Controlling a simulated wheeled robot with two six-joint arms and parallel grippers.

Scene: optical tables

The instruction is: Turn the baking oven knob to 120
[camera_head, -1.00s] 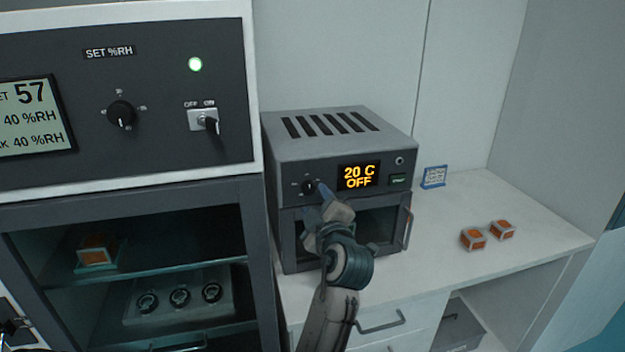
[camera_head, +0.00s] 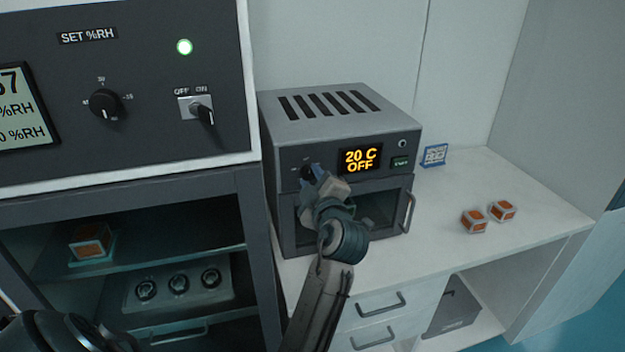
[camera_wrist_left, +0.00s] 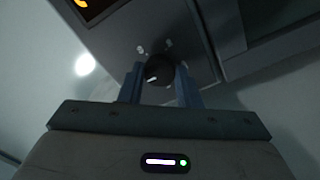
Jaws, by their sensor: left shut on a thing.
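The baking oven (camera_head: 330,125) is a grey box on the bench. Its display (camera_head: 360,159) reads "20 C OFF". Its dark round knob (camera_head: 306,171) sits left of the display, partly covered by my gripper. In the left wrist view the knob (camera_wrist_left: 159,70) shows a white mark pointing to the lower left. My left gripper (camera_head: 314,176) is at the knob, and in the left wrist view its blue fingers (camera_wrist_left: 157,85) stand on either side of the knob, shut on it. My right gripper is not in view.
A tall cabinet (camera_head: 150,190) with its own dial (camera_head: 105,105) and OFF/ON switch (camera_head: 201,109) stands close on the left. Two orange-sided cubes (camera_head: 474,221) and a small blue-framed sign (camera_head: 434,155) are on the bench (camera_head: 440,240) right of the oven. Bench space there is mostly free.

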